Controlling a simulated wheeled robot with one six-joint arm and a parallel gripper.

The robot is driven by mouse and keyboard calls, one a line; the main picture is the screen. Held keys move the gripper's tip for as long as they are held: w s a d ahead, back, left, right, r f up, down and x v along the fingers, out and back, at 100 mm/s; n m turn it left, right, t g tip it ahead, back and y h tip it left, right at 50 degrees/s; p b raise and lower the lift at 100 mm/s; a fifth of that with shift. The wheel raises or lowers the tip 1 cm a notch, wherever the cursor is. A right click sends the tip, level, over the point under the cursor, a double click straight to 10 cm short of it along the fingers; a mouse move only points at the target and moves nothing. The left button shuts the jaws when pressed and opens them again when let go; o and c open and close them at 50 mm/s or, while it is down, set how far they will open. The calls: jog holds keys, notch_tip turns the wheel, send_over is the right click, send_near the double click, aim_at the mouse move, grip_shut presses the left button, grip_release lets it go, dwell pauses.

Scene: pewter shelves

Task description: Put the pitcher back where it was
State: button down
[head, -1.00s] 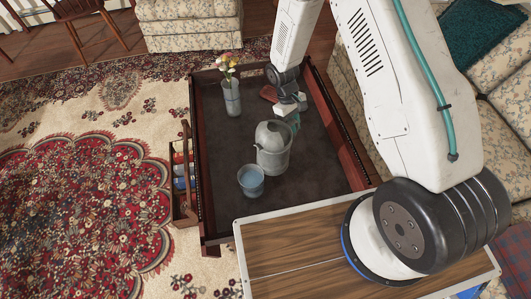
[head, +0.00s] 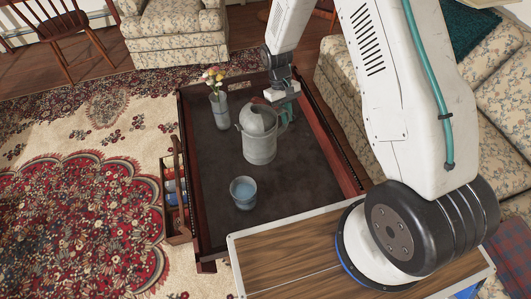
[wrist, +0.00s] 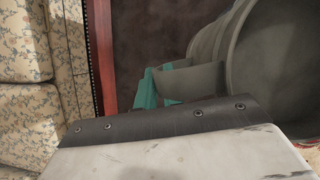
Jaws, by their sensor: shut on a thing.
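The pitcher (head: 260,148), a grey metal vessel with a rounded, partly covered top, is upright over the dark tray-like table (head: 215,155). I cannot tell whether its base touches the surface. My gripper (head: 286,114) is at its far right side and is shut on it, seemingly at the handle, which is mostly hidden in the head view. In the wrist view, the pitcher's grey side (wrist: 285,65) fills the upper right, and a grey strap-like part lies by the teal fingers (wrist: 150,90).
A reddish thing shows partly behind the pitcher. The table has raised wooden edges (head: 188,185). A floral sofa (head: 340,95) is on the right.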

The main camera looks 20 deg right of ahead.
aim_at(266, 152)
jog(key=r, duration=0.1)
jog(key=r+m, duration=0.2)
jog(key=shift+w+a+y, duration=0.15)
jog(key=shift+a+y, duration=0.15)
jog(key=shift+y, duration=0.1)
jog(key=a+m, duration=0.1)
jog(key=s+a+m+y, duration=0.1)
jog(key=shift+f+m, duration=0.15)
jog(key=shift+m, duration=0.25)
jog(key=s+a+f+m+y, duration=0.1)
jog(key=s+a+f+m, duration=0.3)
jog(key=m, duration=0.1)
jog(key=s+a+f+m+t+y, duration=0.1)
jog(key=s+a+f+m, duration=0.1)
jog(key=s+f, duration=0.1)
jog(key=shift+s+a+m+y, duration=0.1)
jog(key=shift+m+y, duration=0.2)
jog(key=shift+m, duration=0.1)
jog(key=s+d+f+m+t+y, duration=0.1)
jog(key=s+d+f+m+t, duration=0.1)
jog(key=s+d+f+m, duration=0.3)
jog(key=s+f+m+t, duration=0.1)
jog(key=s+f+m, duration=0.2)
jog(key=s, duration=0.4)
jog(key=w, duration=1)
jog(key=w+f, duration=0.1)
jog(key=w, duration=0.5)
jog(key=shift+a, duration=0.3)
jog(key=shift+f, duration=1.95)
